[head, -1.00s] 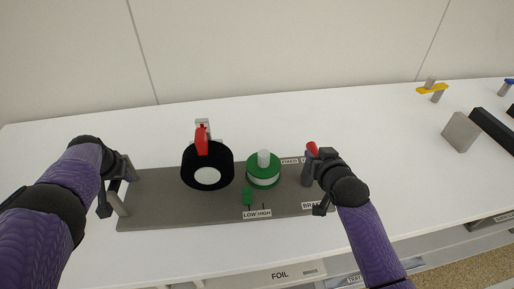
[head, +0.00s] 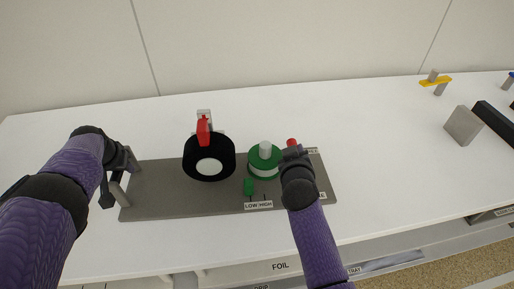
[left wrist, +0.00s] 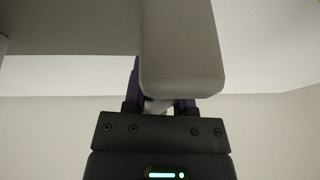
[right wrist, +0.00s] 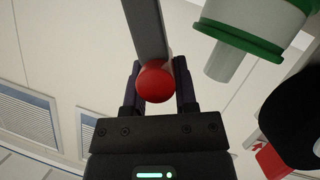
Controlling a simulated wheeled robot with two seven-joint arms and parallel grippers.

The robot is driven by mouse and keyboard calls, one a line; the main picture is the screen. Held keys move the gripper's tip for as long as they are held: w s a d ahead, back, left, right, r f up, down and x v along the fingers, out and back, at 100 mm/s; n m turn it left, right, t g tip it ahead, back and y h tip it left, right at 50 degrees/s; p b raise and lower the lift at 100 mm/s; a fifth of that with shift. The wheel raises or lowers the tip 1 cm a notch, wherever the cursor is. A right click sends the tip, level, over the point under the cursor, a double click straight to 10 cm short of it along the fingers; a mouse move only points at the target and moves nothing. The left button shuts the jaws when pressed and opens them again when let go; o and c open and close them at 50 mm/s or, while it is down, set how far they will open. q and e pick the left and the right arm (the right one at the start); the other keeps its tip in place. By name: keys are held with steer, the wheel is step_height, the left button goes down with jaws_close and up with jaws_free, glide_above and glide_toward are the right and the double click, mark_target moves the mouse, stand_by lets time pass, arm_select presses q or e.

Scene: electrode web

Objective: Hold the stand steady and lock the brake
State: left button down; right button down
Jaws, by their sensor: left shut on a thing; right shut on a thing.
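The stand is a grey base plate (head: 160,203) on the white table. My left gripper (head: 116,178) is shut on the stand's handle at the left end; the grey handle bar (left wrist: 180,55) fills the top of the left wrist view. The brake lever (right wrist: 148,28) ends in a red knob (head: 292,142). My right gripper (head: 294,153) is shut on this knob, which shows between the fingers in the right wrist view (right wrist: 155,83). My right gripper and forearm hide most of the lever and part of the brake labels in the head view.
On the stand are a black roll (head: 208,160) with a red part (head: 203,131) above it, a green-flanged spool (head: 264,160) and a green slider (head: 249,187) by the LOW/HIGH label. A grey block (head: 462,125) and a yellow part (head: 435,80) lie far right. Bare table lies between.

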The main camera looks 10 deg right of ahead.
steer(key=shift+s+a+f, duration=0.1)
steer(key=shift+a+f, duration=0.2)
steer(key=shift+c, duration=2)
jaws_free()
steer(key=shift+r, duration=0.2)
step_height(320, 180, up, 10)
steer(key=shift+f, duration=0.15)
